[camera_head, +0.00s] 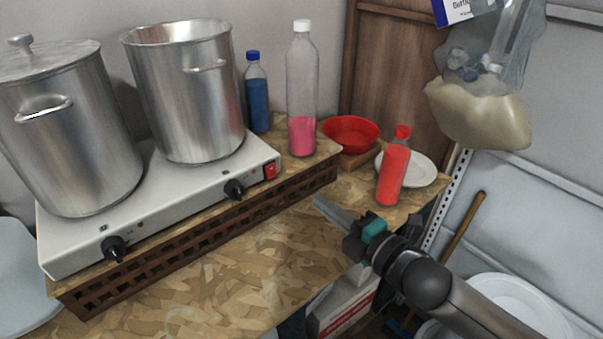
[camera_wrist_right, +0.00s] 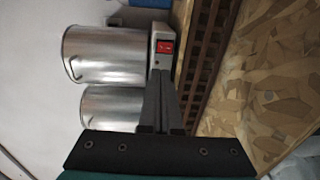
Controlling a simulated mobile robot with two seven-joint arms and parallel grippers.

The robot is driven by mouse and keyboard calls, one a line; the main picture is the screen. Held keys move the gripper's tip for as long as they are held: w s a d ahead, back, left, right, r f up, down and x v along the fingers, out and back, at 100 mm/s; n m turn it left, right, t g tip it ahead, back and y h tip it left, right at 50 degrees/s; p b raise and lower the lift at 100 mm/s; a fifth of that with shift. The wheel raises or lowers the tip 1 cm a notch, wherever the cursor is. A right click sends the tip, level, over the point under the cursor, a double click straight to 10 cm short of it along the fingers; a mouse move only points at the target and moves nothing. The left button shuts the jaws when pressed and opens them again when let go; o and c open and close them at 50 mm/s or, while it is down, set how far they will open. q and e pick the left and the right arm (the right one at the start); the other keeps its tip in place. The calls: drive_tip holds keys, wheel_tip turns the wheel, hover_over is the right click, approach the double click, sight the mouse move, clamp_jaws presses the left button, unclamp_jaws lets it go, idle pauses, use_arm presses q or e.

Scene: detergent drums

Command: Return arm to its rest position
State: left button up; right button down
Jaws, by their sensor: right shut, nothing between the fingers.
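My right gripper (camera_head: 330,208) reaches in from the lower right of the head view, over the front right part of the wooden worktop. Its fingers are shut with nothing between them. In the right wrist view the closed fingers (camera_wrist_right: 160,100) point toward the hot plate and the two steel pots. My left gripper is in neither view.
A white hot plate (camera_head: 180,205) holds two steel pots (camera_head: 185,95). A blue bottle (camera_head: 258,100), a pink-filled bottle (camera_head: 302,100), a red bowl (camera_head: 352,133), a red bottle (camera_head: 393,175) and a white plate (camera_head: 422,170) stand behind the gripper. The front worktop (camera_head: 240,285) is clear.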

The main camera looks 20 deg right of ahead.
drive_tip(key=s+f+m+g+h, duration=0.6)
drive_tip(key=s+f+m, duration=0.3)
drive_tip(key=m, duration=0.4)
drive_tip(key=s+a+f+m+g, duration=0.1)
drive_tip(key=s+f+m+g, duration=0.25)
drive_tip(key=s, duration=0.25)
drive_tip(key=s+a+f+m+g, duration=0.2)
drive_tip(key=s+m+g, duration=0.15)
drive_tip(key=s, duration=0.25)
wheel_tip(320, 180, down, 28)
drive_tip(key=s+r+g+b, duration=0.1)
drive_tip(key=s+b, duration=0.1)
drive_tip(key=b, duration=0.4)
drive_tip(key=s+d+f+b, duration=0.1)
drive_tip(key=s+f+b, duration=0.1)
drive_tip(key=s+f, duration=0.5)
drive_tip(key=s+d+f+g+b, duration=0.1)
drive_tip(key=s+d+f+b, duration=0.1)
drive_tip(key=s+f, duration=0.6)
wheel_tip(320, 180, down, 4)
drive_tip(key=shift+s+f+b, duration=0.2)
drive_tip(key=shift+s+b, duration=0.05)
drive_tip(key=shift+b, duration=0.05)
